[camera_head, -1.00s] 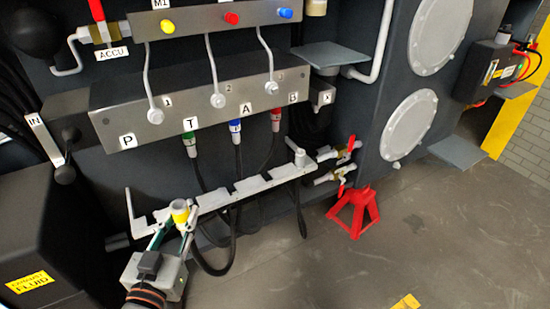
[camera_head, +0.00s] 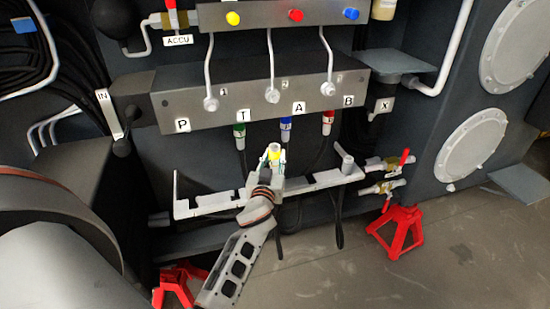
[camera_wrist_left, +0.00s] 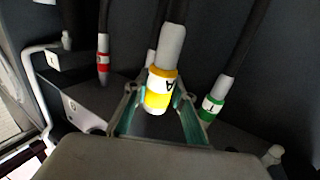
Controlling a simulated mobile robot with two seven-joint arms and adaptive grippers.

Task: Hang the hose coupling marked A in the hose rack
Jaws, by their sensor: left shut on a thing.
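The coupling marked A has a yellow band and a white label. It shows in the left wrist view (camera_wrist_left: 160,90) with its grey hose end pointing up the picture, and in the head view (camera_head: 274,152) just above the rack. My left gripper (camera_head: 273,160) is shut on it; its fingers also show in the left wrist view (camera_wrist_left: 158,110) on either side of the band. The light grey hose rack (camera_head: 210,204) runs below the manifold; my gripper and wrist hide its middle. The coupling looks apart from the ports. My right gripper is not in view.
The manifold block (camera_head: 215,102) has green (camera_head: 239,131), blue (camera_head: 285,124) and red (camera_head: 328,117) couplings below it, close to my left gripper. Two valves with red handles (camera_head: 404,157) sit right of the rack. Red stands (camera_head: 398,230) are on the floor.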

